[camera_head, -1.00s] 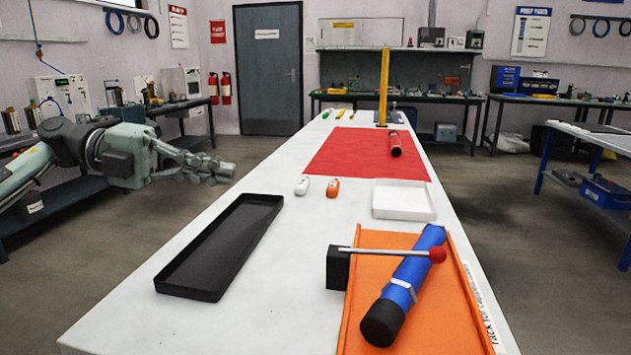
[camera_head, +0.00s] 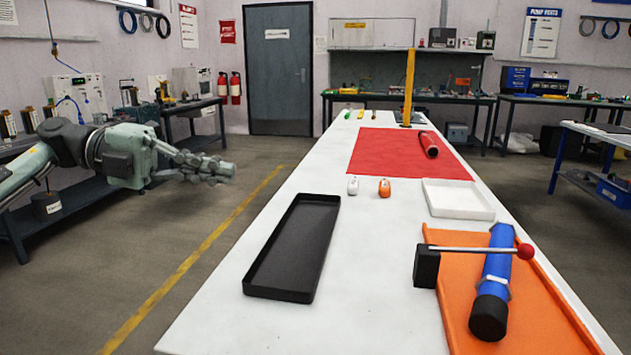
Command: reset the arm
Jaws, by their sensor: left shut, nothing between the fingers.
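My left gripper (camera_head: 226,171) is at the left of the view, out over the floor and clear of the white table (camera_head: 370,270). It is shut and empty, pointing right toward the table. My right gripper is not in view. A blue tube (camera_head: 498,262) with a black end lies on the orange tray (camera_head: 459,309) at the near right. A metal lever with a red ball knob (camera_head: 525,251) reaches across the tube from a black block (camera_head: 426,266).
A black tray (camera_head: 292,249) stands empty on the table. A yellow post (camera_head: 409,88) stands farther back.

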